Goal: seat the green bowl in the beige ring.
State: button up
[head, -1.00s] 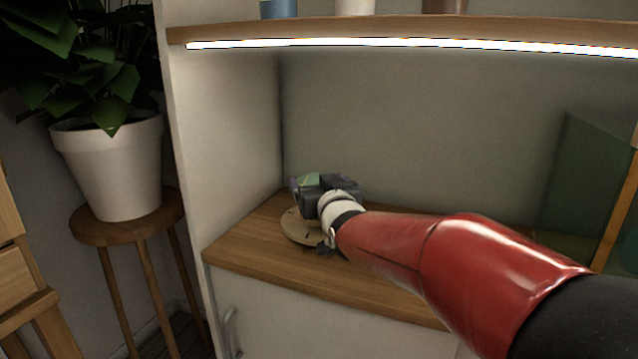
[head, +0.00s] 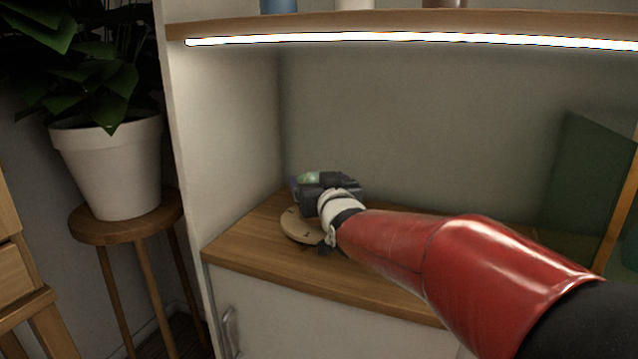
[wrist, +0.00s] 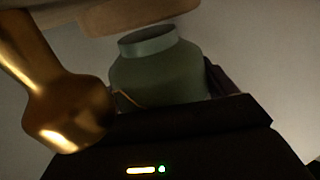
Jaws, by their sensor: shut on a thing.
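The green bowl (wrist: 160,75) is in my gripper, with a thin gold line on its side and its narrow, paler end toward the beige ring (wrist: 140,14) in the wrist view. In the head view only a small green part of the bowl (head: 309,178) shows above my gripper (head: 312,188). The beige ring (head: 297,227) lies on the wooden counter, partly hidden by my gripper and wrist. My gripper is shut on the bowl, over the ring's far side. I cannot tell whether bowl and ring touch.
A gold rounded thing (wrist: 65,110) is close at the left of the wrist view. The cabinet's side wall (head: 230,130) stands left of the counter (head: 250,238). A lit shelf (head: 400,28) hangs above. A green panel (head: 585,180) leans at the right.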

jog(key=shift+f, duration=0.15)
jog(key=o, duration=1.1)
jog(key=shift+c, duration=0.2)
jog(key=shift+s, duration=0.1)
jog(key=shift+b+v, duration=2.1)
jog(key=shift+v, duration=1.85)
